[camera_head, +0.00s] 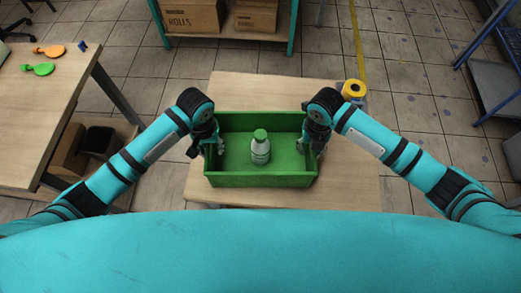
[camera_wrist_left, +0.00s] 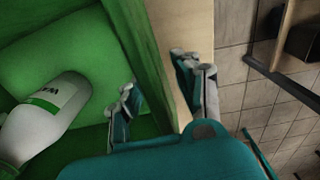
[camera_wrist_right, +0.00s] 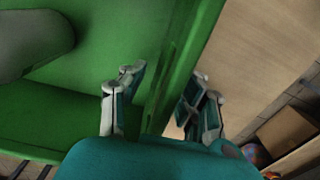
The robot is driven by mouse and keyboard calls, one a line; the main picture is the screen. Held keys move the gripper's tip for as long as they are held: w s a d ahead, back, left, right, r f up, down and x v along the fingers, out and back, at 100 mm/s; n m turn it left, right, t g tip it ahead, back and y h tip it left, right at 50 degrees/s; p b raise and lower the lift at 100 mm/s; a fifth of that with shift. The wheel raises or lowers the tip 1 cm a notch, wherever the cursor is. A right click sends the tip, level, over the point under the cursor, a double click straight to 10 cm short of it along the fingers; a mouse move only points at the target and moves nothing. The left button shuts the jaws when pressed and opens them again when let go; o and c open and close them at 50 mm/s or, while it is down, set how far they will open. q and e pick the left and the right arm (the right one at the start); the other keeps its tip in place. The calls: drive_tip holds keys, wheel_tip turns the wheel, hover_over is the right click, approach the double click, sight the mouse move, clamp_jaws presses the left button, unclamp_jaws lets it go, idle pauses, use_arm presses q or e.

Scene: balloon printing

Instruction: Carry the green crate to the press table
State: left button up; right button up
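The green crate (camera_head: 262,181) stands upright on a light wooden table (camera_head: 345,192) in front of me. A white bottle with a green cap (camera_head: 260,152) stands inside it. My left gripper (camera_head: 207,147) is at the crate's left wall. In the left wrist view its fingers (camera_wrist_left: 160,85) are apart, one inside and one outside the wall (camera_wrist_left: 140,55). My right gripper (camera_head: 311,148) straddles the right wall in the same way, its fingers (camera_wrist_right: 162,92) apart in the right wrist view. I cannot tell which table is the press table.
A wooden table (camera_head: 40,110) at left holds orange (camera_head: 50,50) and green (camera_head: 40,69) flat items. A yellow tape roll (camera_head: 353,90) lies behind the crate's right side. Cardboard boxes (camera_head: 190,15) sit on a rack behind. Blue shelving stands at right. Tiled floor lies between.

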use_arm(q)
drive_tip(key=shift+f, duration=0.25)
use_arm(e)
drive_tip(key=shift+f, duration=0.25)
use_arm(q)
drive_tip(key=shift+c, duration=0.4)
use_arm(e)
drive_tip(key=shift+c, duration=0.4)
use_arm(q)
clamp_jaws()
use_arm(e)
clamp_jaws()
use_arm(q)
drive_tip(key=shift+r, duration=0.1)
